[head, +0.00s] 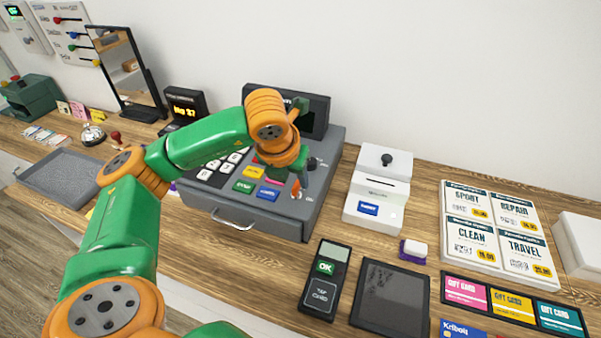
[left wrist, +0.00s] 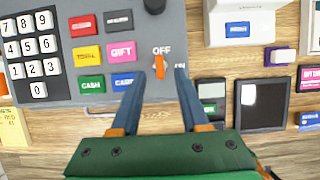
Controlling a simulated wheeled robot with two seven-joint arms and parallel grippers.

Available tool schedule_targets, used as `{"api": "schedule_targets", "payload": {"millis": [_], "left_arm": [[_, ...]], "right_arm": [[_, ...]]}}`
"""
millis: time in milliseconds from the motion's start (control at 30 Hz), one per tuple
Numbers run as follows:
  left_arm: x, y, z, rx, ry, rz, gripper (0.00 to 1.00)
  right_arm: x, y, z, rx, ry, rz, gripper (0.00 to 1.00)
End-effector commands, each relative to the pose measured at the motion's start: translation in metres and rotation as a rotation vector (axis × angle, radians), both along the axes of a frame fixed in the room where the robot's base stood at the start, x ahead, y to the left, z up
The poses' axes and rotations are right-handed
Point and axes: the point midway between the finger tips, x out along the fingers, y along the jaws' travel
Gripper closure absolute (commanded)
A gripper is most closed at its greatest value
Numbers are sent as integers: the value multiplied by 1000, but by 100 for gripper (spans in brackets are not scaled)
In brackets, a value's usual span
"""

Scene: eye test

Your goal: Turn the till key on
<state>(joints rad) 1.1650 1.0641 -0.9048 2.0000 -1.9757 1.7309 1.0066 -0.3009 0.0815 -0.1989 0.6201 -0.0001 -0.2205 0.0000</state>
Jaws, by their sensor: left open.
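The till (head: 285,222) is a dark grey register with a keypad and coloured buttons. Its small orange key (left wrist: 160,67) stands upright in the wrist view, below the OFF label (left wrist: 162,50). A second label (left wrist: 181,66), partly hidden by a fingertip, lies to the key's right. The key also shows small in the head view (head: 297,193). My left gripper (head: 301,180) is over the till's right front part. In the wrist view its two blue-grey fingers (left wrist: 157,76) are open, one on each side of the key's lower end, with gaps between. My right gripper is not in view.
A white card machine (head: 378,190) stands right of the till. A card terminal (head: 325,282), black pad (head: 391,298) and price board (head: 497,232) lie farther right. A grey tray (head: 62,178), a bell and a mirror stand left. Bare counter shows between these items.

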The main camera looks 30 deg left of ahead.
Motion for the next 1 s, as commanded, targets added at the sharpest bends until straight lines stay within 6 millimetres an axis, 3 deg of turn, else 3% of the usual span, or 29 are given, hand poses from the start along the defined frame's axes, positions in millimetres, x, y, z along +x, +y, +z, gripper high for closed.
{"api": "schedule_targets", "payload": {"millis": [200, 433, 467, 600, 1000], "left_arm": [[10, 3, -25, 0, 2, 0, 55], [12, 3, -28, 1, -2, -1, 55], [12, 3, -28, 1, -2, -1, 60], [12, 3, -28, 1, -1, -1, 98], [11, 3, -30, 0, -1, -25, 100]], "right_arm": [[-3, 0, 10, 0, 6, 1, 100], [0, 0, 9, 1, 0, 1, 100], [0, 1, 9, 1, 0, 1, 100], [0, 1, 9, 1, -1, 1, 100], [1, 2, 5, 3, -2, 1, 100]]}}
